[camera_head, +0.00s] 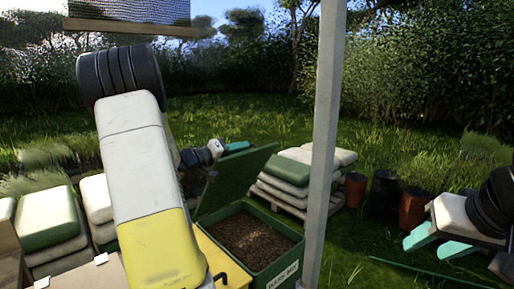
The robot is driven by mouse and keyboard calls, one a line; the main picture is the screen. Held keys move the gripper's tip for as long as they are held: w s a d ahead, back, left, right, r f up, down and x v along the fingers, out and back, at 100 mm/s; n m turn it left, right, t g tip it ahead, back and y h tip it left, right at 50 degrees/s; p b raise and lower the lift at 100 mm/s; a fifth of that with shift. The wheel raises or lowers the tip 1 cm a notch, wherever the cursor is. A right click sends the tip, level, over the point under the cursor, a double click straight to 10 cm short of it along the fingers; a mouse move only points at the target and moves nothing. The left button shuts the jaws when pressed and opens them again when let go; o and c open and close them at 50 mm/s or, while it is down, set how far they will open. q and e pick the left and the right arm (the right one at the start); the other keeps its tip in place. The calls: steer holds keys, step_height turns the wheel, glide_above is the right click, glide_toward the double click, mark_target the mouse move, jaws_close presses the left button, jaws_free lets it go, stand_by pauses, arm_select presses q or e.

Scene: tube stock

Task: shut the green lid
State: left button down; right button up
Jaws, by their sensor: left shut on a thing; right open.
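The green lid (240,178) stands open, tilted up along the back left side of a green box (284,264). The box holds brown, grainy material (250,240) and has a white label on its front. My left gripper (238,147) is at the lid's upper edge, with its teal fingers shut on the lid; the large forearm in front hides part of the arm behind it. My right gripper (424,246) is at the far right, open and empty, well apart from the box and lid.
A grey post (323,140) stands upright just right of the box. Stacked sacks (289,183) lie behind it, and more sacks (49,219) are at the left. Several dark and reddish pots (384,194) stand at the right. Grass lies between the post and my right gripper.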

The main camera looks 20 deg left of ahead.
arm_select(q)
steer(key=shift+f, duration=0.1)
steer(key=c, duration=1.5)
jaws_free()
steer(key=shift+o, duration=0.2)
steer(key=shift+a, duration=0.1)
steer(key=v, duration=0.7)
steer(key=shift+s+a, duration=0.15)
steer(key=shift+s, duration=0.2)
